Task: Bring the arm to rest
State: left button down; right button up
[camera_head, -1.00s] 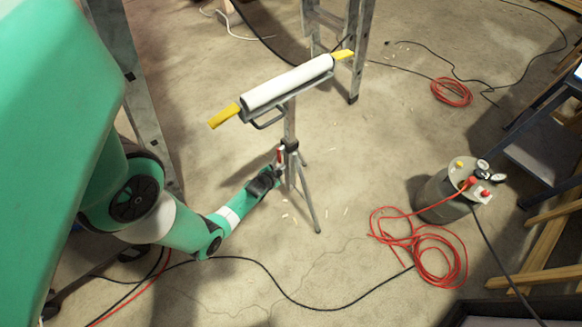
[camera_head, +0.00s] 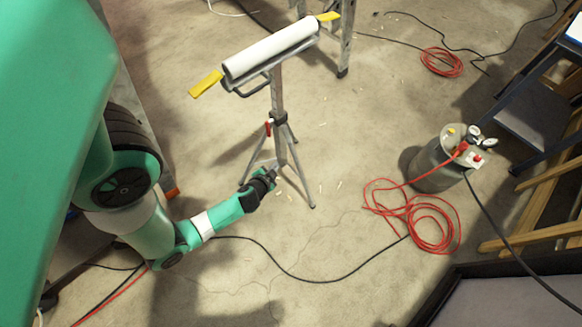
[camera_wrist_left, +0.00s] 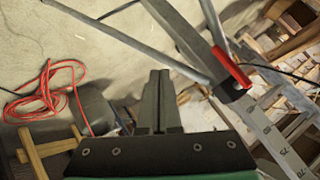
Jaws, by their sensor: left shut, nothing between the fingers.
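My left arm (camera_head: 205,222) comes in from the left, green with a white band and a dark wrist. Its gripper (camera_head: 273,170) is shut and empty, in front of or beside the lower post of the roller stand (camera_head: 276,92); I cannot tell whether they touch. In the left wrist view the two dark fingers (camera_wrist_left: 158,98) lie together with nothing between them. The stand's grey legs and red lever (camera_wrist_left: 231,68) show beyond them. My right gripper is not in view.
A grey tank (camera_head: 438,165) with gauges stands at the right, beside a coiled red hose (camera_head: 428,224). A black cable crosses the floor below my arm. A ladder (camera_head: 345,45) stands behind. A dark-edged surface (camera_head: 510,300) fills the bottom right corner.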

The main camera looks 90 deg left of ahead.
pick_arm(q)
jog(key=shift+d, duration=0.95)
jog(key=shift+w+r, duration=0.1)
